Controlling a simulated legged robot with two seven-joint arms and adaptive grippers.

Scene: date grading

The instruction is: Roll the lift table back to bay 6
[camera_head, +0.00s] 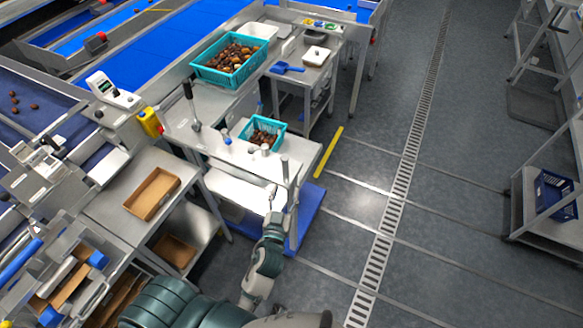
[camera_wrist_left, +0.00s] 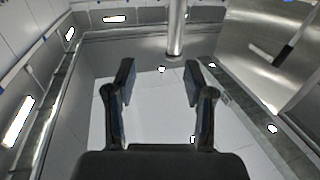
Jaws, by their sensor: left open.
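The lift table (camera_head: 226,160) has a steel top and a blue base (camera_head: 308,213). It stands beside the workbenches, with a small teal crate of dates (camera_head: 250,146) on its top. A metal upright (camera_head: 285,172) rises at its near right end. My left gripper (camera_head: 272,192) is open close to this end, beside the upright. In the left wrist view, the open fingers (camera_wrist_left: 158,75) are empty, and a metal post (camera_wrist_left: 177,28) stands beyond them, slightly right of centre. I cannot tell whether anything touches. My right gripper is not in view. No bay number is readable.
A yellow floor strip (camera_head: 328,152) lies just right of the lift table. A bench with a larger teal crate (camera_head: 197,69) stands beyond. A bench with a brown tray (camera_head: 152,211) is at left. Open floor and a drain grate (camera_head: 385,240) lie right, then a rack (camera_head: 530,215).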

